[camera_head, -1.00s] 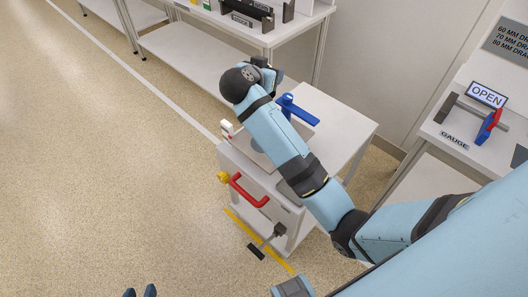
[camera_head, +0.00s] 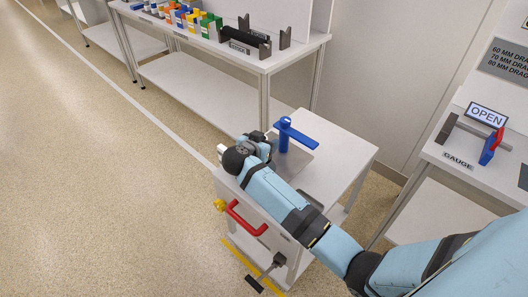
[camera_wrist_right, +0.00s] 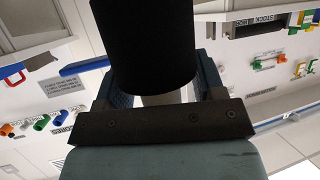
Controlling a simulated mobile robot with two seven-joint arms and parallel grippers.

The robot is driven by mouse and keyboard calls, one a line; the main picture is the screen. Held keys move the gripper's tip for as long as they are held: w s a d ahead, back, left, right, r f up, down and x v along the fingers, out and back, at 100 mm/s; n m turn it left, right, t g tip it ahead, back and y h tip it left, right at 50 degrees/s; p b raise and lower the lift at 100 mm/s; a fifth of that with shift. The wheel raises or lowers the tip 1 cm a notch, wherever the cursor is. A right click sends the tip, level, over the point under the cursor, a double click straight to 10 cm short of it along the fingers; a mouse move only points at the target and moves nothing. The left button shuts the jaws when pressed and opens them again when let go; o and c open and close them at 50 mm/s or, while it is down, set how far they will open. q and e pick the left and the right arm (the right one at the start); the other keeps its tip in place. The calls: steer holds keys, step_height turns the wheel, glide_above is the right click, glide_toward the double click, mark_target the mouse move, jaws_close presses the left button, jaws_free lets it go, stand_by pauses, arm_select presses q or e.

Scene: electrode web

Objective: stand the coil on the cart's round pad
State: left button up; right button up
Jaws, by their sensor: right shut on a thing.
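The coil (camera_wrist_right: 145,45) is a black roll on a pale core (camera_wrist_right: 163,97), seen large in the right wrist view. My right gripper (camera_wrist_right: 168,88) is shut on it, with a blue finger on each side of the core. In the head view my right wrist is over the near left part of the white cart (camera_head: 342,152), and the gripper (camera_head: 262,148) is mostly hidden behind it. I cannot see the coil there. The cart's round pad is hidden by my arm; a grey plate (camera_head: 297,163) shows beside it. My left gripper is out of view.
A blue post with a flat arm (camera_head: 285,134) stands on the cart close to my wrist. The cart has a red handle (camera_head: 245,220) in front. A shelf bench (camera_head: 215,42) is behind, and a gauge table (camera_head: 448,140) is at the right. Floor at the left is clear.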

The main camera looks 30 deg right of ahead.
step_height(320, 180, down, 4)
steer(key=shift+r+b, duration=0.1)
steer(key=shift+b, duration=0.3)
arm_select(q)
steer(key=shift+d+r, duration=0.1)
arm_select(e)
steer(key=o, duration=1.1)
steer(key=shift+c, duration=0.2)
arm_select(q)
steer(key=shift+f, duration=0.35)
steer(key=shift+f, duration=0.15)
arm_select(e)
steer(key=p+v, duration=0.3)
steer(key=shift+d+r, duration=0.15)
steer(key=shift+r, duration=0.15)
arm_select(q)
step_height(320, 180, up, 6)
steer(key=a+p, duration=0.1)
steer(key=p, duration=0.6)
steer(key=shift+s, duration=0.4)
arm_select(e)
steer(key=v, duration=0.9)
steer(key=shift+f, duration=0.3)
